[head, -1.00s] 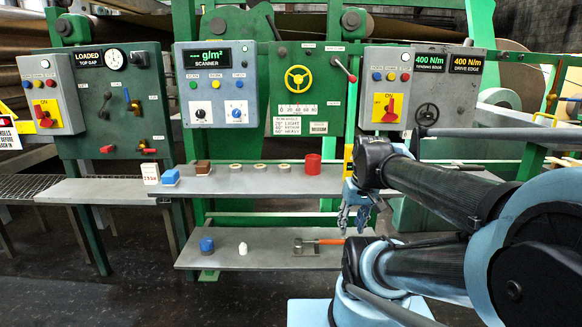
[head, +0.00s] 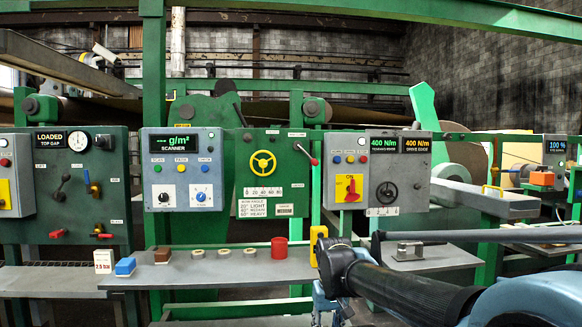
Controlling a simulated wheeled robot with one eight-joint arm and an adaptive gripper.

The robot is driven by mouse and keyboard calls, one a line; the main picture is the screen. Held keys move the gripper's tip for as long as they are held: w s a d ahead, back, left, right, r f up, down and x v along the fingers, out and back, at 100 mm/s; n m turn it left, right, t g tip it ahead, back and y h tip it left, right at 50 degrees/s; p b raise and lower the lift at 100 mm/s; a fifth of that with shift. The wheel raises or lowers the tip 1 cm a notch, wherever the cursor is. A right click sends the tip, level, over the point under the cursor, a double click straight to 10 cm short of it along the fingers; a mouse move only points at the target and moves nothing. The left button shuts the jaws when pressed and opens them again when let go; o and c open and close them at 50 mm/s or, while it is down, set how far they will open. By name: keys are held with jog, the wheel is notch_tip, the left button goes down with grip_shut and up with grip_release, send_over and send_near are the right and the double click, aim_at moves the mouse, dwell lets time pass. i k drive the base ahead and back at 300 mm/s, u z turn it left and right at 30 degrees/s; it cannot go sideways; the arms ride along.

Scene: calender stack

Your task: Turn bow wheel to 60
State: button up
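The bow wheel is a yellow handwheel (head: 263,162) on the green middle panel (head: 240,180). A numbered white scale strip (head: 263,191) sits just below it. Under that, a bow angle label (head: 262,208) lists 20 light, a middle line and 60 heavy. No pointer reading can be made out at this size. My gripper (head: 328,304) is low in the picture, below and right of the wheel and well apart from it.
A lever with a red knob (head: 313,161) projects right of the wheel. A yellow post (head: 318,243) stands near my arm.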

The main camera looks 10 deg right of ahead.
aim_at(263, 164)
jog(key=z, duration=0.8)
jog(key=k, duration=1.25)
jog(key=u, duration=0.85)
jog(key=i, duration=1)
jog(key=z, duration=0.05)
